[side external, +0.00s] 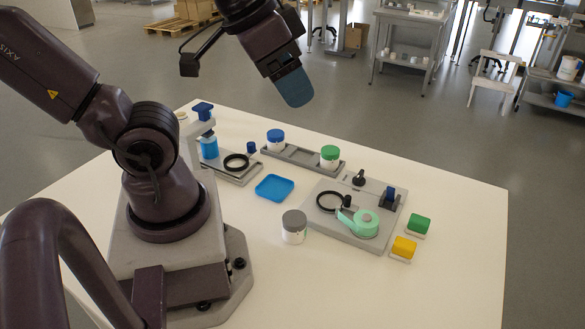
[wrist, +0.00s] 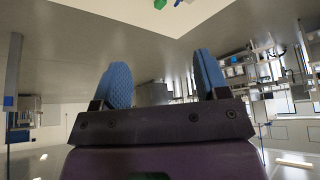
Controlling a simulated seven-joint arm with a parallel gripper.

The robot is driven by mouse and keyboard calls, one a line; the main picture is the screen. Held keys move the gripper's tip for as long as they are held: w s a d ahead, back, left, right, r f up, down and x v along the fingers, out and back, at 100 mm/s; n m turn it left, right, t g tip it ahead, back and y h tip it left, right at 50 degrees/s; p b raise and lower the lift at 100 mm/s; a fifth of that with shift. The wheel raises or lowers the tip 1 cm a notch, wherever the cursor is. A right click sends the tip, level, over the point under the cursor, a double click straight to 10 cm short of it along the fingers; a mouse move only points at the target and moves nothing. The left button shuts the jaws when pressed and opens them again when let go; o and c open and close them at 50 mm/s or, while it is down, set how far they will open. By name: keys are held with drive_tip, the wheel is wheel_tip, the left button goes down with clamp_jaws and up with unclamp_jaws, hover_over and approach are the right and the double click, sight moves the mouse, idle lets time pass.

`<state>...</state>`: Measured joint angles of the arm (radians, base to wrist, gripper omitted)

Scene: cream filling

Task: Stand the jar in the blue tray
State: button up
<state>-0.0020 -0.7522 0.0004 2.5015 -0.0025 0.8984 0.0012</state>
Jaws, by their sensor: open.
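A white jar with a grey lid (side external: 294,227) stands upright on the white table, in front of the small blue tray (side external: 274,188) and apart from it. The tray lies flat and is empty. Two more white jars, one with a blue lid (side external: 276,140) and one with a green lid (side external: 329,157), stand in a long grey rack (side external: 301,159) behind. My gripper (side external: 293,92) is high above the back of the table, away from all jars. Its blue fingers are apart with nothing between them in the wrist view (wrist: 164,78).
A grey fixture board (side external: 345,230) with a ring and a mint-green round part is right of the grey-lidded jar. A station with a blue bottle (side external: 209,147) stands left of the rack. Green (side external: 419,224) and yellow (side external: 403,247) blocks sit at right. The table front is clear.

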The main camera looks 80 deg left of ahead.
drive_tip(key=n+g, duration=0.6)
drive_tip(key=n, duration=0.7)
approach(294, 218)
drive_tip(key=shift+n, duration=0.3)
drive_tip(key=f, duration=0.6)
drive_tip(key=shift+s+a+f, duration=0.15)
drive_tip(key=shift+a+f, duration=0.05)
drive_tip(key=shift+a, duration=0.15)
drive_tip(key=shift+d+f, duration=0.15)
drive_tip(key=shift+f, duration=1.3)
drive_tip(key=shift+d+f, duration=0.15)
drive_tip(key=shift+f, duration=1.3)
